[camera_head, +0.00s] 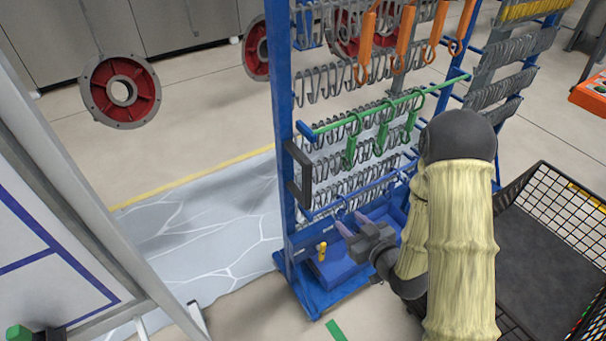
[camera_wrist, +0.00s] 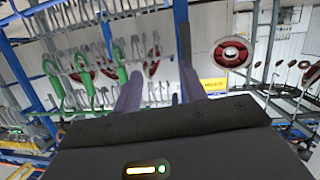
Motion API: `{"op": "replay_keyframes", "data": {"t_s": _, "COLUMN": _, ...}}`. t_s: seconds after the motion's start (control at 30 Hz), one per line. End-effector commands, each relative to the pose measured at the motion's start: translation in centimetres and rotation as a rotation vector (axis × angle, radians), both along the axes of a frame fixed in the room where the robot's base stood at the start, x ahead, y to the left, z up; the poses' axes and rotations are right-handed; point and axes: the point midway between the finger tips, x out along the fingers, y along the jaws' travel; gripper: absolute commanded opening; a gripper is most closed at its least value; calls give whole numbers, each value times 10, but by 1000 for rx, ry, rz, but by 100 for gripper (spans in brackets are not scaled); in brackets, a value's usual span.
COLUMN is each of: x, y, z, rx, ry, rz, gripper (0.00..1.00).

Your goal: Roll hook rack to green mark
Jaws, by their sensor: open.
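The hook rack is a blue frame (camera_head: 279,100) hung with rows of grey, orange and green hooks; it also shows in the wrist view (camera_wrist: 180,12). A black handle (camera_head: 298,175) is fixed to its near upright, and a dark upright bar beside the blue post in the wrist view (camera_wrist: 185,42) looks like it. A short green mark (camera_head: 335,330) lies on the floor in front of the rack's base. My gripper (camera_head: 350,224) is open and empty, right of and below the handle; its purple fingers show in the wrist view (camera_wrist: 160,85).
A white panel frame (camera_head: 95,205) stands at the left. Red round parts (camera_head: 120,91) hang at the back. A grey mat (camera_head: 210,225) covers the floor left of the rack.

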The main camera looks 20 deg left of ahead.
Motion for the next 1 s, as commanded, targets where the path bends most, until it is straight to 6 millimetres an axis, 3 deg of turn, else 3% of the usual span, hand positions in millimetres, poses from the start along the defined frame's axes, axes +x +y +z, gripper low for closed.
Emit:
{"op": "replay_keyframes", "data": {"t_s": 0.1, "x": -16, "y": 16, "z": 11, "rx": 115, "ry": -59, "rz": 53, "gripper": 42}}
{"op": "replay_keyframes", "data": {"t_s": 0.3, "x": -30, "y": 24, "z": 23, "rx": 240, "ry": -120, "rz": 82, "gripper": 42}}
{"op": "replay_keyframes", "data": {"t_s": 1.0, "x": -24, "y": 31, "z": 19, "rx": 252, "ry": -132, "rz": 85, "gripper": 42}}
